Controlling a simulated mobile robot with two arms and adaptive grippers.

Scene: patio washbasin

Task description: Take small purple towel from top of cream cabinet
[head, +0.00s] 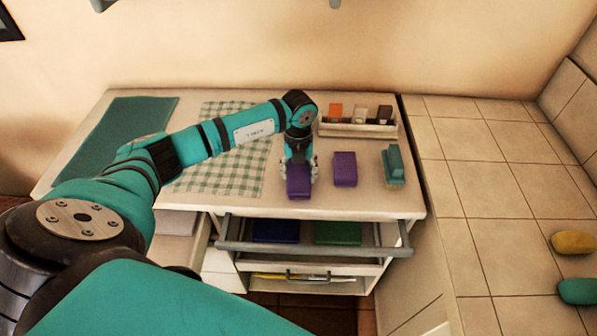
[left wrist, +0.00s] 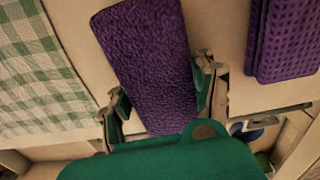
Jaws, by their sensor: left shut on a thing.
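A small purple towel (head: 299,182) with a rough, fluffy surface is at the front of the cream cabinet top (head: 235,204). My left gripper (head: 299,162) reaches down over it from behind and is shut on it. In the left wrist view the towel (left wrist: 150,65) sits between the two fingers (left wrist: 160,103), one at each long side. I cannot tell whether the towel still touches the cabinet top. A second purple towel (head: 345,169), with a waffle pattern, lies just to the right; it also shows in the left wrist view (left wrist: 285,40).
A teal stack (head: 393,165) stands further right. A rack (head: 357,129) with several small items is behind. A green checked cloth (head: 225,170) and a teal mat (head: 105,140) lie left. An open drawer (head: 312,248) holding blue and green cloths juts out in front.

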